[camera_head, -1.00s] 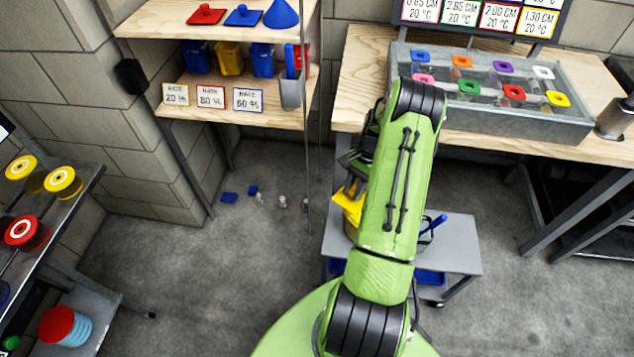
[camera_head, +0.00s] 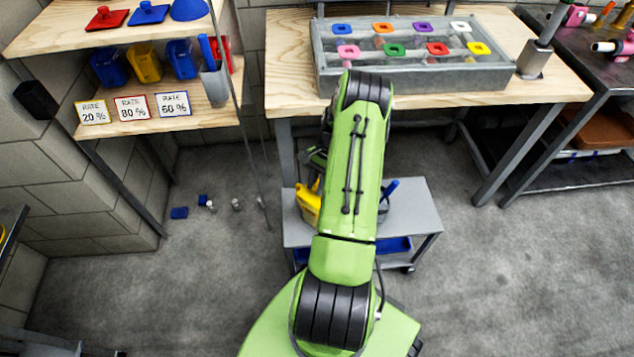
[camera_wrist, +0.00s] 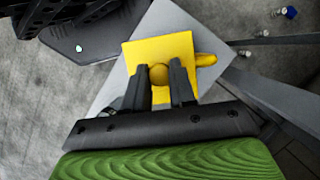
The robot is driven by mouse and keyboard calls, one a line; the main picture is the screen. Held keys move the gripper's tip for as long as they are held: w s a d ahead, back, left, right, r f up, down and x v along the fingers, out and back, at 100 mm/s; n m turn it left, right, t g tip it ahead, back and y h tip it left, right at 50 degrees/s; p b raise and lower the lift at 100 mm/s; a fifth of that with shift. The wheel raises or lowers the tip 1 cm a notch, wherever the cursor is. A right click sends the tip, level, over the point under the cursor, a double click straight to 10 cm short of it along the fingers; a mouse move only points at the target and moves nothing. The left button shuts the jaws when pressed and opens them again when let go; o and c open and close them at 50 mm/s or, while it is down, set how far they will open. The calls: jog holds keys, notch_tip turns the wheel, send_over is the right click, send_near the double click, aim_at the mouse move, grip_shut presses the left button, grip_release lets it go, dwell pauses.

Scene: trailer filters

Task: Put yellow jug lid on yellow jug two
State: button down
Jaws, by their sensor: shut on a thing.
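In the wrist view my gripper (camera_wrist: 160,83) is shut on the round knob of the square, flat yellow jug lid (camera_wrist: 185,48). A yellow piece (camera_wrist: 206,60) sticks out past the lid's right edge, probably part of a jug below; the lid hides the rest. I cannot tell whether the lid touches it. In the head view a yellow jug (camera_head: 307,204) shows at the left side of the small grey cart (camera_head: 413,195), partly hidden by my green arm. My gripper is mostly hidden there. Another yellow jug (camera_head: 145,64) stands on the wooden shelf.
The shelf (camera_head: 200,113) also holds blue and red jugs, rate cards and lids. A grey compartment box (camera_head: 410,78) with coloured tags stands on the wooden table (camera_head: 285,85) behind the cart. Small parts (camera_head: 180,212) lie on the floor at left. The floor right of the cart is clear.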

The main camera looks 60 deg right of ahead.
jog(key=shift+f, duration=0.55)
dwell(1.2)
jog(key=shift+r, duration=0.25)
dwell(0.3)
jog(key=shift+f, duration=0.15)
dwell(0.4)
jog(key=shift+c, duration=1.9)
grip_release()
jog(key=shift+r+p, duration=2.65)
jog(key=shift+r, duration=0.95)
jog(key=shift+f, duration=0.1)
